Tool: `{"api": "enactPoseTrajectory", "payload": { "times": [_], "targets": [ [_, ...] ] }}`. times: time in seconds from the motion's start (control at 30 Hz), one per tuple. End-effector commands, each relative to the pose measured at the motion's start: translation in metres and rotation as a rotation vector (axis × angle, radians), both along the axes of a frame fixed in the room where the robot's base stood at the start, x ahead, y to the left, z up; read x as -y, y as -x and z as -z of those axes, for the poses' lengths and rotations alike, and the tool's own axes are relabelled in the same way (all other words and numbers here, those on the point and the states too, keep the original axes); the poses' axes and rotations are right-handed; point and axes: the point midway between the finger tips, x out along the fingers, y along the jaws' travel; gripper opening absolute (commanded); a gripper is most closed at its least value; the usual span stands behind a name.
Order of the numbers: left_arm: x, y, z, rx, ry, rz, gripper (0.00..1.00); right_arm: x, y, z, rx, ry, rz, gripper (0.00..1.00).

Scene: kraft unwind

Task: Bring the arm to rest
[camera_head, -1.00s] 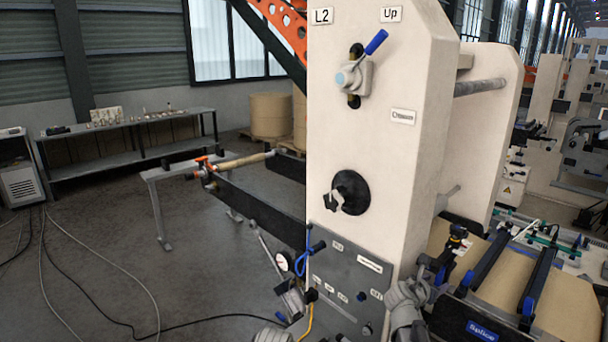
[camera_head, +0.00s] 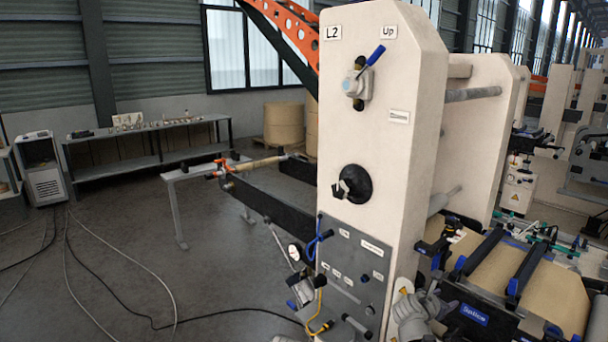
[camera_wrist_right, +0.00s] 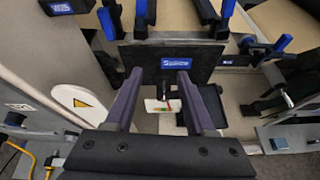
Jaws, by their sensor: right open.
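My right gripper (camera_wrist_right: 160,82) is open in the right wrist view, its two dark fingers apart. Nothing is clamped between them. A dark upright part and a small white label with coloured marks (camera_wrist_right: 160,105) show in the gap, behind the fingers. Beyond the fingertips is a dark plate with a blue Splice label (camera_wrist_right: 178,64); I cannot tell whether they touch it. In the head view my grey right wrist (camera_head: 412,312) is at the bottom, beside the cream machine column, left of the splice unit (camera_head: 474,315). My left gripper is not in view.
The tall cream column (camera_head: 400,120) carries a blue-handled lever (camera_head: 368,62), a black knob (camera_head: 354,185) and a grey control panel (camera_head: 350,265). A gauge (camera_head: 295,252) and cables stand left of it. The floor (camera_head: 120,240) at left is mostly open, with cables across it.

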Motion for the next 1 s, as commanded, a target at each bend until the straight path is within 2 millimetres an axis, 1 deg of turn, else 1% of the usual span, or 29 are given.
{"api": "enactPoseTrajectory", "payload": {
  "times": [0.23,0.33,0.47,0.57,0.67,0.7,0.77,0.8,0.87,0.9,1.0],
  "targets": [
    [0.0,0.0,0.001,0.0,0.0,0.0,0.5,-0.026,0.01,0.016,0.073,-0.164,0.081,0.55],
    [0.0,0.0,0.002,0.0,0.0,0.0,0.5,-0.042,0.017,0.027,0.114,-0.263,0.136,0.55],
    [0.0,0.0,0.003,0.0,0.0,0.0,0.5,-0.069,0.03,0.043,0.173,-0.418,0.235,0.55],
    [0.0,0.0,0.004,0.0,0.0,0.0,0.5,-0.096,0.044,0.058,0.219,-0.561,0.339,0.55],
    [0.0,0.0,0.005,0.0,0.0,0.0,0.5,-0.132,0.066,0.077,0.266,-0.736,0.491,0.55],
    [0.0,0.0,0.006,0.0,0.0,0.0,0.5,-0.15,0.078,0.086,0.284,-0.813,0.569,0.55],
    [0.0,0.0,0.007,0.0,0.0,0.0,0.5,-0.179,0.098,0.099,0.304,-0.923,0.704,0.55],
    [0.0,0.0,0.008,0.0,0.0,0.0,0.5,-0.197,0.112,0.107,0.315,-0.986,0.798,0.55],
    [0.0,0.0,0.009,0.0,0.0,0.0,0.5,-0.224,0.134,0.117,0.327,-1.065,0.941,0.55],
    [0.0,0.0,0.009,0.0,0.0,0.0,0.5,-0.24,0.148,0.122,0.33,-1.104,1.034,0.55],
    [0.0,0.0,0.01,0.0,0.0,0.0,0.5,-0.274,0.181,0.131,0.337,-1.163,1.247,0.55]
  ]
}}
